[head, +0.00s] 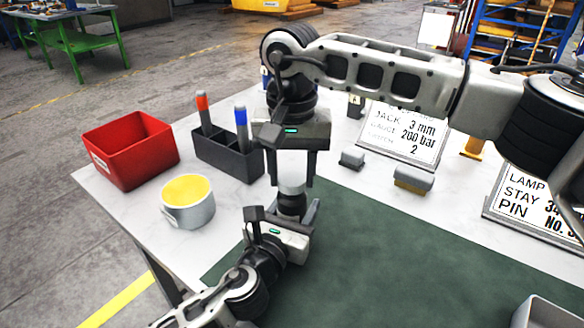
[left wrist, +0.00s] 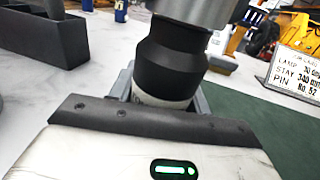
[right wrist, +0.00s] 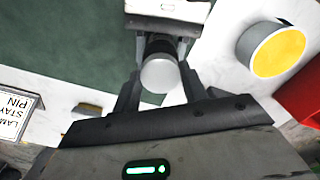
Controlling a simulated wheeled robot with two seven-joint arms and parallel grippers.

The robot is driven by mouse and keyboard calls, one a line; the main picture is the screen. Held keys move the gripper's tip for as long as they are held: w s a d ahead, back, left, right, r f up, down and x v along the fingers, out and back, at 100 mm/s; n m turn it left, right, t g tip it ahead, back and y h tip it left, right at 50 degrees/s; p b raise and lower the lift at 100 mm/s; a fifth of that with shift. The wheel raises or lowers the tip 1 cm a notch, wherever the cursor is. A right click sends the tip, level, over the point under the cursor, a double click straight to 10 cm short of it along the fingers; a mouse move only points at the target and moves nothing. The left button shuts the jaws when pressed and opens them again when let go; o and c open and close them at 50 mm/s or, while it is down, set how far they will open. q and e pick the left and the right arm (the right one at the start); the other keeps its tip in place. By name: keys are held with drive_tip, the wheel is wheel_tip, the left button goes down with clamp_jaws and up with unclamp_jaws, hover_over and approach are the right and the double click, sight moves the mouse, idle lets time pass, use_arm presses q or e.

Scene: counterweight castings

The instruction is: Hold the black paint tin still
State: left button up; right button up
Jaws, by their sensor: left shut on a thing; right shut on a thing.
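A black stepped cylinder with a pale grey end (head: 291,203) stands about upright between my grippers. I cannot make out that it is a paint tin. My left gripper (head: 285,218) is shut around its lower part from below. My right gripper (head: 291,182) points down and is shut around its grey upper end. In the left wrist view the black body (left wrist: 170,65) rises from between the fingers. In the right wrist view its round pale end (right wrist: 158,75) lies between the fingertips. The only open paint tin I see is grey with yellow inside (head: 188,202), on the table.
A red bin (head: 130,150) and a black holder (head: 226,155) with a red and a blue marker stand at the left. Lettered plates (head: 401,135) and small grey-topped blocks (head: 413,180) lie at the right. A grey box (head: 548,312) is at front right. The green mat (head: 400,260) is mostly clear.

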drive_tip(key=shift+f, duration=0.55)
